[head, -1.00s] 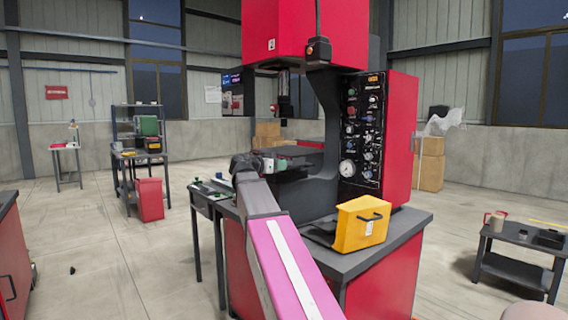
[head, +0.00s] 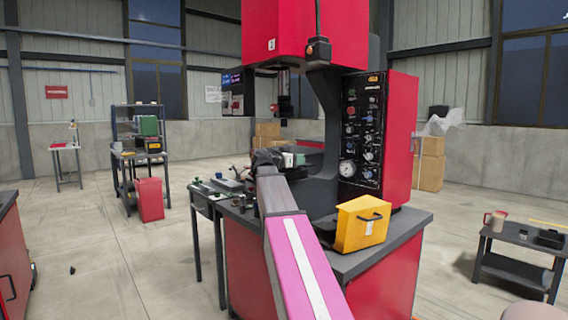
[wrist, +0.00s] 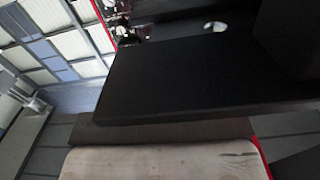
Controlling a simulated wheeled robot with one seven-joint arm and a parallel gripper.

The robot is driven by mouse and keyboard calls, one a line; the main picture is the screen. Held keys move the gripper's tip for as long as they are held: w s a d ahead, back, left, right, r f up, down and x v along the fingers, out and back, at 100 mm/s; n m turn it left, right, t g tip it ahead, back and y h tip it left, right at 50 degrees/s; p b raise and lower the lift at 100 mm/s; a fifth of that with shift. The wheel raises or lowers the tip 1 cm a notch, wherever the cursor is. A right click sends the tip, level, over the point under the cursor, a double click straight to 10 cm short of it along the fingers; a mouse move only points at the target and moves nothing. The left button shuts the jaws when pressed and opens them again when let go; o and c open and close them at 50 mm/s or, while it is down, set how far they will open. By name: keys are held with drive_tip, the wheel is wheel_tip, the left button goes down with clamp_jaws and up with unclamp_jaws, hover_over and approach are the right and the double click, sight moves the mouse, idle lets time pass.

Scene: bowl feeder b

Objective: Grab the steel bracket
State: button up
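I cannot make out the steel bracket in either view. Small grey and dark pieces (head: 230,185) lie on the low side table left of the press, too small to tell apart. My arm reaches forward to the press, and its far end is in front of the press bed. My gripper's fingers are hidden in the head view and do not show in the wrist view. The wrist view is filled by a black slab (wrist: 190,85) with a pale, speckled flat surface (wrist: 160,163) below it.
The red press (head: 395,140) stands ahead on a grey-topped bench (head: 405,225). A yellow box (head: 350,228) sits on the bench's front, right of my arm. A red bin (head: 150,200) and a shelf stand at left. The floor at left is mostly clear.

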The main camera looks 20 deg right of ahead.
drive_tip(key=shift+x, duration=0.9)
clamp_jaws()
drive_tip(key=shift+w+r, duration=0.1)
drive_tip(key=shift+r, duration=0.1)
